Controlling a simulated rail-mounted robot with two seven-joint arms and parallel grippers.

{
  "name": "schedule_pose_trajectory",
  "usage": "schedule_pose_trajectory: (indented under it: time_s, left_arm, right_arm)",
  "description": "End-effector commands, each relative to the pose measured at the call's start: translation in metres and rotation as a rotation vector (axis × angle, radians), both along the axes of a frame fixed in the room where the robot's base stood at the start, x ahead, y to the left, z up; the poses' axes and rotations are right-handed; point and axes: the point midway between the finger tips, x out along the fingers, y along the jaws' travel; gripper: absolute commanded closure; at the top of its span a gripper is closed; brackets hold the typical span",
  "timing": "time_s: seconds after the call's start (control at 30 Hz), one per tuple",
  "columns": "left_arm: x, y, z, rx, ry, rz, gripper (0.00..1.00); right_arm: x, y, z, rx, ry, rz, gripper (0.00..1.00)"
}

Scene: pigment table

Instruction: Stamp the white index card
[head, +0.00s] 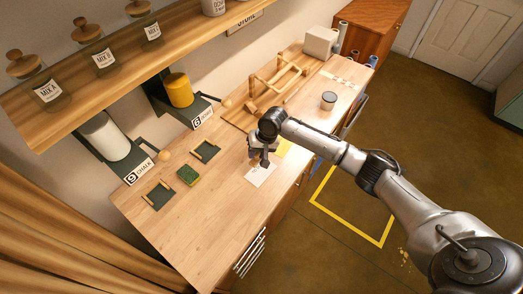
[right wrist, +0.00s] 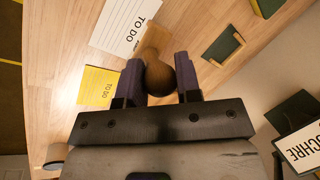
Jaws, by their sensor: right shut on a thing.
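The white index card (head: 261,173) lies flat on the wooden table, near its front edge. It also shows at the top of the right wrist view (right wrist: 122,27), printed "TO DO". My right gripper (head: 262,158) is over the table just behind the card. In the right wrist view, my right gripper (right wrist: 158,76) is shut on the round brown knob of a wooden stamp (right wrist: 158,76). The stamp's lower part overlaps the card's edge in that view; I cannot tell whether it touches card or table. The stamp's face is hidden. My left gripper is not in view.
A yellow card (right wrist: 97,88) lies beside the white one. A green block (head: 189,175) and two dark trays with wooden bars (head: 159,195) (head: 206,151) lie to the left. A wooden rack (head: 278,85) and a small jar (head: 328,101) stand farther back. The table's near left is clear.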

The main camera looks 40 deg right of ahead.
Motion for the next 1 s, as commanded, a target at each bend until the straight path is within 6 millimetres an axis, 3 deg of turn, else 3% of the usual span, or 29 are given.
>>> schedule_pose_trajectory:
  time_s: [0.2, 0.47, 1.0]
  left_arm:
    - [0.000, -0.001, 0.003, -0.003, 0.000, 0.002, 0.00]
    - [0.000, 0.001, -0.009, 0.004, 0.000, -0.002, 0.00]
    - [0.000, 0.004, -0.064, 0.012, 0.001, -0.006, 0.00]
  right_arm:
    - [-0.004, -0.015, -0.020, 0.001, -0.001, -0.035, 0.84]
    - [-0.004, -0.017, -0.031, 0.001, -0.001, -0.036, 0.84]
    - [-0.005, -0.016, -0.071, 0.000, -0.001, -0.035, 0.84]
